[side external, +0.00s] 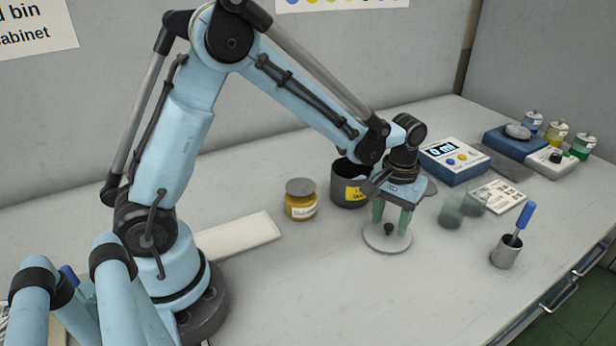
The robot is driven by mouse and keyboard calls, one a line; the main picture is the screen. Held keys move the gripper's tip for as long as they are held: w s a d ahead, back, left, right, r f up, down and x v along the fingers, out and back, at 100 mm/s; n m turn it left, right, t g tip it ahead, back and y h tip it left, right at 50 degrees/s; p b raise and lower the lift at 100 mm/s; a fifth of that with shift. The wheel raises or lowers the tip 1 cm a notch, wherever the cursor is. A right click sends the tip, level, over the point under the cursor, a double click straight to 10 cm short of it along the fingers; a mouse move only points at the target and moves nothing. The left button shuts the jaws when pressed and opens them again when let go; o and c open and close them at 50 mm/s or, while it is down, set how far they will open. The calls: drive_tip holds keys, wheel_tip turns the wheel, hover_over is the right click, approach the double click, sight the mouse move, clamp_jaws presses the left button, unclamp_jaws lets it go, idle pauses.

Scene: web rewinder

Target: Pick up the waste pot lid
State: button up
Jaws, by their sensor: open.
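The dark waste pot (346,191) with a yellow label stands behind my gripper, its top uncovered. A flat, light grey round lid with a dark knob (375,242) lies on the bench in front of it; I take this as the waste pot lid. My gripper (390,226) points down right over the lid. Its two green fingers are apart, one to each side of the knob, with a gap showing. I cannot tell whether the fingertips touch the lid.
A yellow jar with a grey cap (300,200) stands left of the pot. A metal cup (506,253) with a blue-handled tool is at right. Translucent beakers (452,210), a white card (507,196) and a display device (453,163) lie behind. The front bench is clear.

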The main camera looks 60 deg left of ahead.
drive_tip(key=shift+f, duration=0.7)
drive_tip(key=shift+c, duration=0.3)
clamp_jaws()
drive_tip(key=shift+r, duration=0.1)
